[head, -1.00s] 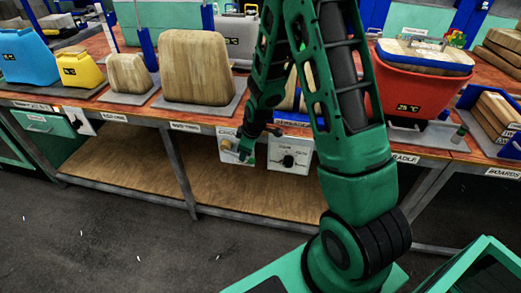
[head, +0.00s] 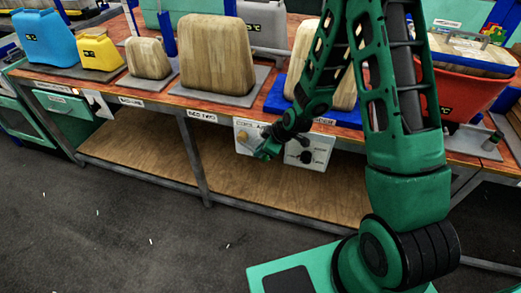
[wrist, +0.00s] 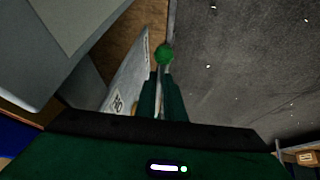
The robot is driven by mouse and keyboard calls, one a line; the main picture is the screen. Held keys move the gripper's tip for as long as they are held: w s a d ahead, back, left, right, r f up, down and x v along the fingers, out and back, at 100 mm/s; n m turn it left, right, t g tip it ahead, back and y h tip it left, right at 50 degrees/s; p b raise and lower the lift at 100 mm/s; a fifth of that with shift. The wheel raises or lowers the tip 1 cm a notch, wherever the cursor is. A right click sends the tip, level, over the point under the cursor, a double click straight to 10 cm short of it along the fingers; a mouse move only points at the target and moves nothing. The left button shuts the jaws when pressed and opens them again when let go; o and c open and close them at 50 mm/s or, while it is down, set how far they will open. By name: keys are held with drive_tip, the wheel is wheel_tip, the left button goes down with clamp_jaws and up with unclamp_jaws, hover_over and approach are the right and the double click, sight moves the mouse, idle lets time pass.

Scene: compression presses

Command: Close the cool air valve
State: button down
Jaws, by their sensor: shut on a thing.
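A white panel (head: 241,132) with a brass-coloured fitting (head: 243,136) hangs under the front edge of the bench; its label is too small to read surely. My gripper (head: 263,154) is at the right part of this panel and covers some of it. In the wrist view my two fingers (wrist: 163,85) are close together, shut on a bright green round knob (wrist: 164,54) at their tips. The panel's pale face (wrist: 128,82) shows just left of the fingers.
A second white panel with a black knob (head: 305,157) is right beside my gripper. The bench edge (head: 200,117) is above, with wooden blocks (head: 215,55) and a red bin (head: 465,90) on it. A wooden lower shelf (head: 140,160) is below. Floor in front is clear.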

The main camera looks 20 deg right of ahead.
drive_tip(key=shift+w+d, duration=0.1)
drive_tip(key=shift+w, duration=0.1)
drive_tip(key=c, duration=1.8)
unclamp_jaws()
drive_tip(key=shift+c, duration=0.2)
drive_tip(key=v, duration=1)
drive_tip(key=shift+s+r, duration=0.2)
drive_tip(key=shift+r, duration=0.1)
drive_tip(key=shift+d, duration=0.1)
